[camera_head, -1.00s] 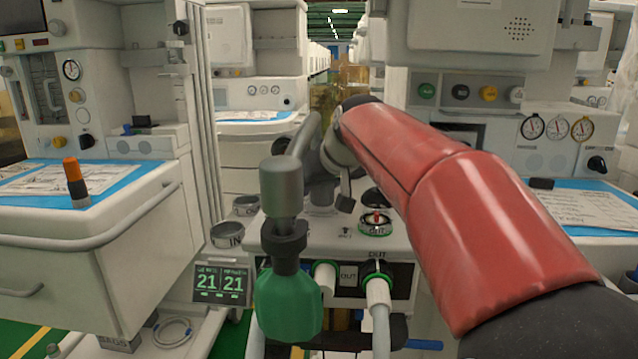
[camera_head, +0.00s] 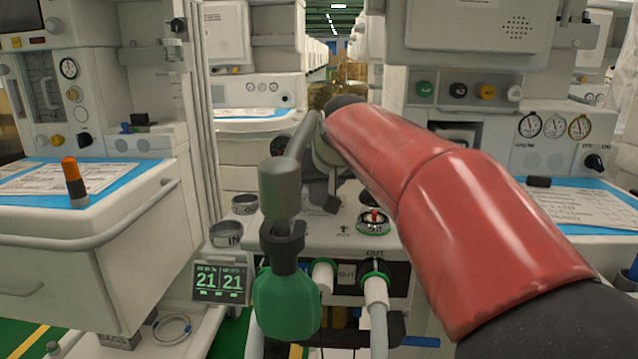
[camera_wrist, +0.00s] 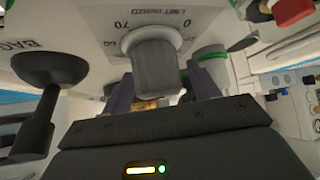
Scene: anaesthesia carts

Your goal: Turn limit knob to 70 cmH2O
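The limit knob (camera_wrist: 155,66) is a grey cylinder on a round white base in the wrist view. The pale panel (camera_wrist: 105,22) around it has printing that reads as a limit label, with 70 at upper left of the knob and 0 at upper right. I see no clear pointer mark on the knob. My gripper (camera_wrist: 163,92) is below and around it, with a dark purple finger on each side. Gaps show between the knob and the fingers, so it is open. In the head view my red arm reaches in from the right, and I cannot make out the knob or fingertips.
A dark funnel-shaped fitting (camera_wrist: 48,85) stands close to my gripper's left in the wrist view. A red knob (camera_wrist: 292,10) is at upper right. In the head view a green bag (camera_head: 286,300) hangs at the front, beside hoses and a 21/21 display (camera_head: 220,282).

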